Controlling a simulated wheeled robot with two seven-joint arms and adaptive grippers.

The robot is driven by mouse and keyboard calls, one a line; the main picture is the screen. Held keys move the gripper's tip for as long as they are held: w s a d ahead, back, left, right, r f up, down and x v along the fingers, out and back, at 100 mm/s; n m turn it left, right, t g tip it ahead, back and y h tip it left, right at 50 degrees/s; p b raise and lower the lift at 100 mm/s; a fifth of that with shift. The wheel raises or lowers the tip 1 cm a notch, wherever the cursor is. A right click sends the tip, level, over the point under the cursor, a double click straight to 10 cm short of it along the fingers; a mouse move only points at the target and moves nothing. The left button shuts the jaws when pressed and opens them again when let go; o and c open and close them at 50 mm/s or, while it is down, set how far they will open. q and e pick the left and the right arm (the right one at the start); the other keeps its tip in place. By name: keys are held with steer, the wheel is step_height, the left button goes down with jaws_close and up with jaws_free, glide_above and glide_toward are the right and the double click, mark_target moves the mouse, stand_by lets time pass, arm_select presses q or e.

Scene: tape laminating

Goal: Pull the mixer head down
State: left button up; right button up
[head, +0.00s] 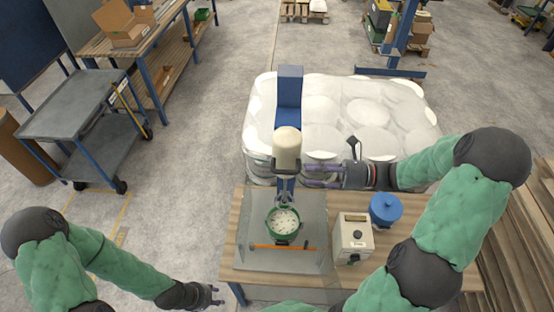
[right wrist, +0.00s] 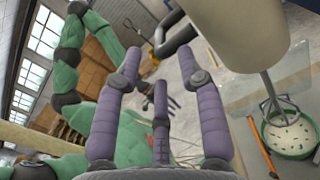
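The mixer head (head: 287,150) is a cream cylinder on a blue column, with a dark handle around it. Its beater hangs over a green bowl (head: 284,222) of pale speckled contents. My right gripper (head: 312,176) is just right of the mixer head with its fingers spread. In the right wrist view, the mixer head (right wrist: 238,30) fills the upper right, and its dark bent handle (right wrist: 175,38) is near the fingertips of my open right gripper (right wrist: 158,55). I cannot tell whether they touch. My left gripper (head: 214,295) is low, left of the table, empty, with fingers apart.
The wooden worktable (head: 228,262) holds a clear sheet, an orange-handled tool (head: 282,246), a beige control box (head: 352,237) and a blue lidded pot (head: 386,208). A wrapped white pallet load (head: 400,115) stands behind. A grey cart (head: 75,105) is at left.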

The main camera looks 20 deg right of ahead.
mark_target(276, 171)
steer(key=p+x, duration=0.1)
steer(key=x, duration=0.9)
steer(key=shift+a+f+p, duration=0.15)
steer(key=shift+a+p, duration=0.1)
steer(key=shift+p, duration=0.1)
jaws_close()
